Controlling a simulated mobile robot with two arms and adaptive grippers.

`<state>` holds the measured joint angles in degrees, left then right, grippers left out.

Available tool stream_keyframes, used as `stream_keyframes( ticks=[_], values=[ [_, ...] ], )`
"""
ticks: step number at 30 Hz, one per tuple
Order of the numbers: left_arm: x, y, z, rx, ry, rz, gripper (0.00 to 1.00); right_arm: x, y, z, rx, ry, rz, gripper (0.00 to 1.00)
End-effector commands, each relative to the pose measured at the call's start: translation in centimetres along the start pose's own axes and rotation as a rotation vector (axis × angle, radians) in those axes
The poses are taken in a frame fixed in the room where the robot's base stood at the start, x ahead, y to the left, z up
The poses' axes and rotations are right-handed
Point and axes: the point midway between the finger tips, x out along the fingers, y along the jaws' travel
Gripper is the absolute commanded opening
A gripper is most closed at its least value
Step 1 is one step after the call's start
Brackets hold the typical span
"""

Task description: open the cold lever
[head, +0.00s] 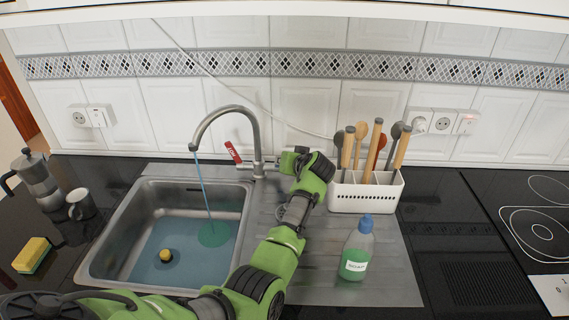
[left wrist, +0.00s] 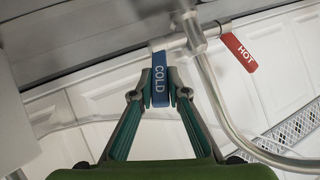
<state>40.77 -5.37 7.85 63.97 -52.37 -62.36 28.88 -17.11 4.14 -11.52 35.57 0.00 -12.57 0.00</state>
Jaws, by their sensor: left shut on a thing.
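The steel tap (head: 257,140) stands behind the sink, and a thin stream of water (head: 203,190) runs from its spout into the basin. The red hot lever (head: 233,152) sticks out to the left of the tap; it also shows in the left wrist view (left wrist: 239,52). The blue cold lever (left wrist: 160,80) is between the fingertips of my left gripper in the left wrist view. In the head view, my left gripper (head: 283,160) is at the tap's right side and hides the cold lever. It is shut on that lever. My right gripper is not in view.
The sink (head: 130,215) holds water and a small yellow object (head: 165,256). A white utensil holder (head: 365,196) and a soap bottle (head: 356,250) stand right of my arm. A moka pot (head: 37,180), a mug (head: 81,204) and a sponge (head: 31,255) are at left.

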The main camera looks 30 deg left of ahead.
Motion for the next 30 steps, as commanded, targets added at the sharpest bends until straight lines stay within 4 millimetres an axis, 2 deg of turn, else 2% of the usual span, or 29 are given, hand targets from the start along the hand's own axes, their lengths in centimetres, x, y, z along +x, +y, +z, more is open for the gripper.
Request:
stream_keyframes(
  ticks=[5, 6, 7, 8, 20, 30],
  values=[
    [0.0, -0.1, -0.4, -0.002, 0.008, -0.001, 0.0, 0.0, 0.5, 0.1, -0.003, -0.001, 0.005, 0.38],
    [0.0, -0.1, -0.4, -0.002, 0.008, -0.001, 0.23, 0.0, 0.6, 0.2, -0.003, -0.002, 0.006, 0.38],
    [0.0, -0.1, -0.4, -0.002, 0.008, -0.001, 0.3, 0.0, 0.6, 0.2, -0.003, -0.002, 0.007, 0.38],
    [0.0, -0.1, -0.4, -0.002, 0.007, -0.001, 0.32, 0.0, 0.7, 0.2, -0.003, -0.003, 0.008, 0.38],
    [-0.5, 0.0, -0.1, -0.001, 0.002, 0.0, 0.32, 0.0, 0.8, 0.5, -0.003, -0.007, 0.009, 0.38],
    [-5.1, 0.0, -0.1, -0.002, 0.003, 0.001, 0.32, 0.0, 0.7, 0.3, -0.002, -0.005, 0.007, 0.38]
  ],
)
